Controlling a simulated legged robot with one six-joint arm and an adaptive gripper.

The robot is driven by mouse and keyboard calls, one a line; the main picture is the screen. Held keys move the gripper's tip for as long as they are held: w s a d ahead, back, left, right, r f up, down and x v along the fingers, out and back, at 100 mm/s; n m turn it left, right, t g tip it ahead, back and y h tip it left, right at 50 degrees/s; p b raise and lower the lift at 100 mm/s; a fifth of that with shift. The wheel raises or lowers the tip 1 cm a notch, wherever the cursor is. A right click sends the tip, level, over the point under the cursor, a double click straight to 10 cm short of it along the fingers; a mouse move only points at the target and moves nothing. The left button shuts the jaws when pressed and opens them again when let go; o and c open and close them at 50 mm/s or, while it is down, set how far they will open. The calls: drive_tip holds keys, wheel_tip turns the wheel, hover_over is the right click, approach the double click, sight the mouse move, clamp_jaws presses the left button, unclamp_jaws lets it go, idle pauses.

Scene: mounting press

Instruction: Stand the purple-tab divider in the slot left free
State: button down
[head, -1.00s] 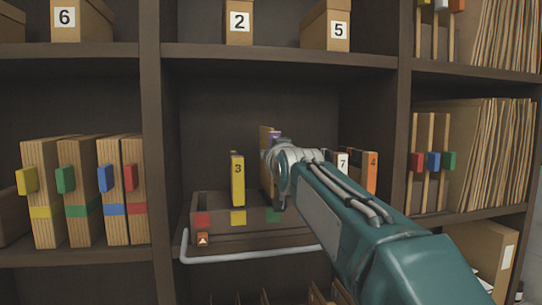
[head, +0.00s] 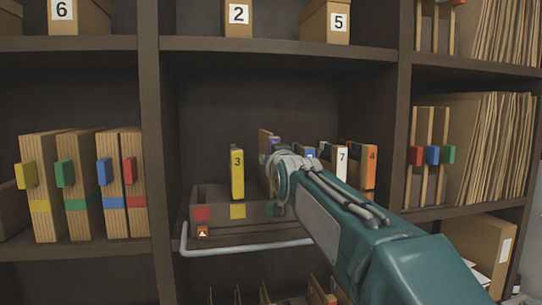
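The divider with the purple tab (head: 265,145) stands upright over the sorting tray, partly hidden behind my wrist. My gripper (head: 278,180) is right in front of it. My own arm hides the fingers, so I cannot tell whether they touch the divider or how its lower edge sits. The tray (head: 238,225) has red, yellow and green patches on its front. A yellow divider marked 3 (head: 237,173) stands at the yellow patch. Above the red patch no divider shows. A white tab marked 7 (head: 341,160) and an orange one marked 4 (head: 370,165) stand to the right.
A pale rail (head: 250,248) runs along the tray's front. Shelf uprights (head: 152,130) bound the bay on both sides. Wooden dividers with coloured tabs (head: 85,185) fill the left bay. Folders (head: 490,150) fill the right bay. Numbered boxes (head: 239,17) stand on the shelf above.

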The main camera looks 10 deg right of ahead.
sight(271, 139)
drive_tip(key=shift+f, duration=0.85)
drive_tip(key=shift+f, duration=1.85)
drive_tip(key=shift+c, duration=1.8)
unclamp_jaws()
wheel_tip(271, 139, up, 10)
drive_tip(key=shift+f, duration=0.1)
